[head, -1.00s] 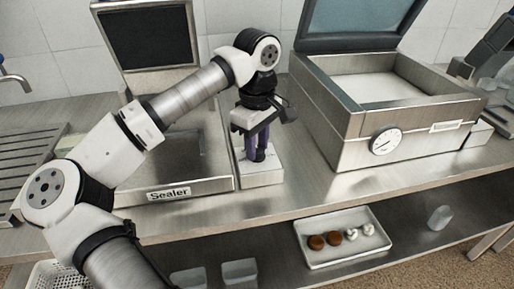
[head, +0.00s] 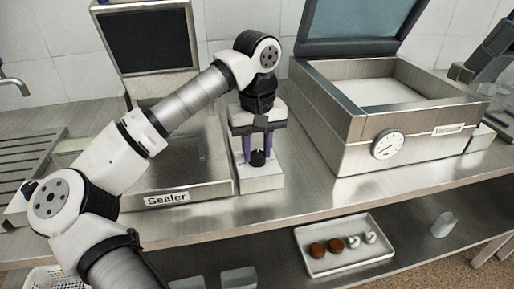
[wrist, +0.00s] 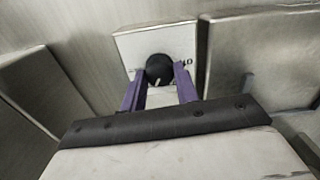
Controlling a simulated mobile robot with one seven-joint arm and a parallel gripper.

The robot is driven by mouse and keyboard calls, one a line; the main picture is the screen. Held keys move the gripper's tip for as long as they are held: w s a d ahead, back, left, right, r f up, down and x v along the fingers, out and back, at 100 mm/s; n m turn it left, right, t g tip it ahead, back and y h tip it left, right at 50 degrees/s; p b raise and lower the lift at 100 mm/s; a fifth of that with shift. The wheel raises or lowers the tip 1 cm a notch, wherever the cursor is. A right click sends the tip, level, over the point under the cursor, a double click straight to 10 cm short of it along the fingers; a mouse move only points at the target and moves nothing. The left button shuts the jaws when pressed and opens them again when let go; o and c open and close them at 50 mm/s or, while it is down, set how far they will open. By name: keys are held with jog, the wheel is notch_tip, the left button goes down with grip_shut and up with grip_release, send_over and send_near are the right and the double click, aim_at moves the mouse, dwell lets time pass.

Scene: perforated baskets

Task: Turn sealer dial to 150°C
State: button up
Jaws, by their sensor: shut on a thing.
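The sealer (head: 205,188) is a steel machine with a label on its front and a raised dark-panelled lid. A pale control box (head: 262,183) stands at its right side and carries a round black dial (head: 257,159). In the wrist view the dial (wrist: 159,68) has a white pointer mark near its lower edge. Printing on the box face is partly hidden; a "0" shows at the right. My gripper (head: 258,156) has purple fingers, one on each side of the dial, and is shut on it. The fingers also flank it in the wrist view (wrist: 159,80).
A larger steel machine (head: 350,150) with an open lid and a round white gauge (head: 388,144) stands close on the right. A white tray (head: 318,268) with brown and pale round items lies on the shelf below. The counter front (head: 315,190) is clear.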

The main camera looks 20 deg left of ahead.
aim_at(257, 153)
dwell(0.4)
jog(key=o, duration=1)
jog(key=shift+c, duration=0.2)
notch_tip(257, 153, up, 14)
jog(key=shift+p, duration=0.35)
jog(key=shift+f, duration=0.15)
